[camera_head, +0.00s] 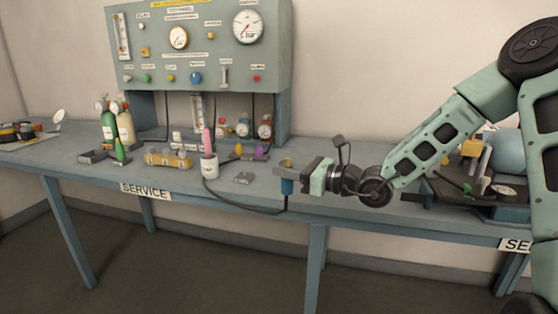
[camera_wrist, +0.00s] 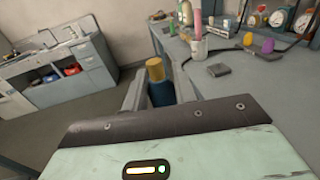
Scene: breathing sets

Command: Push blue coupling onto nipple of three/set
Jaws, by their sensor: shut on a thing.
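My gripper (camera_head: 287,172) is shut on a blue coupling (camera_head: 287,187) with a brass-coloured top, at the bench's front edge. In the wrist view the coupling (camera_wrist: 161,94) stands between the two fingers (camera_wrist: 158,82), its brass top upward. A black hose (camera_head: 250,209) hangs from below the coupling and loops left toward the white cup. Several small sets with round dials stand under the panel, including a left one (camera_head: 223,129), a middle one (camera_head: 243,127) and a right one (camera_head: 265,128). Their nipples and labels are too small to tell apart.
A white cup (camera_head: 208,167) with a pink item stands left of my gripper. A small grey block (camera_head: 244,178) lies between them. Behind are a purple piece (camera_head: 238,149) and a yellow piece (camera_head: 260,152). A gauge panel (camera_head: 205,50) rises at the back. Dark equipment (camera_head: 478,198) stands right.

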